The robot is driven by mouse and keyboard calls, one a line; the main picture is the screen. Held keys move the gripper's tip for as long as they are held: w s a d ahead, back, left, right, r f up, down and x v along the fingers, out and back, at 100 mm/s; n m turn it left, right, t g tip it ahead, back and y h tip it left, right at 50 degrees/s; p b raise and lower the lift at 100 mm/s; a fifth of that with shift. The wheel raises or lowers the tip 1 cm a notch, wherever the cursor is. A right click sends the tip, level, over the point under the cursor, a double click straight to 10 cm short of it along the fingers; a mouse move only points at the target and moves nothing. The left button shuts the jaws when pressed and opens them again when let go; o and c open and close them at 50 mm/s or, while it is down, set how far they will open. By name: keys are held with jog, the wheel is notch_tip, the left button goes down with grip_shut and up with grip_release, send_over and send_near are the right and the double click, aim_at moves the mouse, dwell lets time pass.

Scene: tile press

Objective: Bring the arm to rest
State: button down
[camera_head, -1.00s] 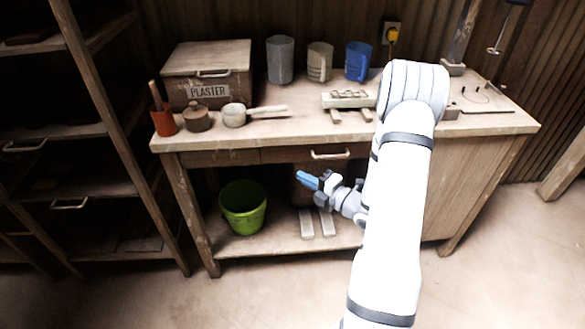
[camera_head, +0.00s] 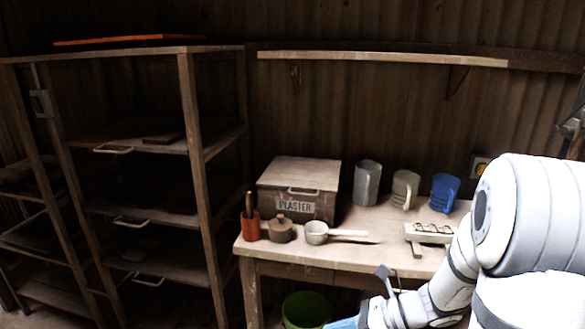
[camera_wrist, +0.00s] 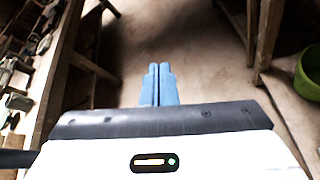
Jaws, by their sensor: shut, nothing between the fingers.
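My gripper shows in the wrist view (camera_wrist: 160,84) with its two blue fingers together and nothing between them. Below the fingers in that view is bare floor between wooden legs. In the head view the blue fingertips of my gripper (camera_head: 343,323) show at the bottom edge, in front of the workbench (camera_head: 300,255) and below its top. My arm comes in from the right and covers the right part of the bench.
A green bucket (camera_head: 306,310) stands under the bench, close to my gripper in the picture. A plaster box (camera_head: 298,184), grey jug (camera_head: 367,183), blue jug (camera_head: 445,192) and saucepan (camera_head: 317,233) stand on top. A dark shelf rack (camera_head: 193,150) stands left.

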jog(key=s+r+n+g+h+p, duration=0.3)
jog(key=s+r+n+h, duration=0.5)
jog(key=n, duration=0.6)
jog(key=s+d+r+n+t+h+p, duration=0.2)
jog(key=d+r+n+t+h, duration=0.2)
jog(key=n, duration=0.6)
jog(key=shift+d+r+n+h+p, duration=0.35)
jog(key=shift+d+r, duration=0.2)
jog(key=shift+d, duration=0.4)
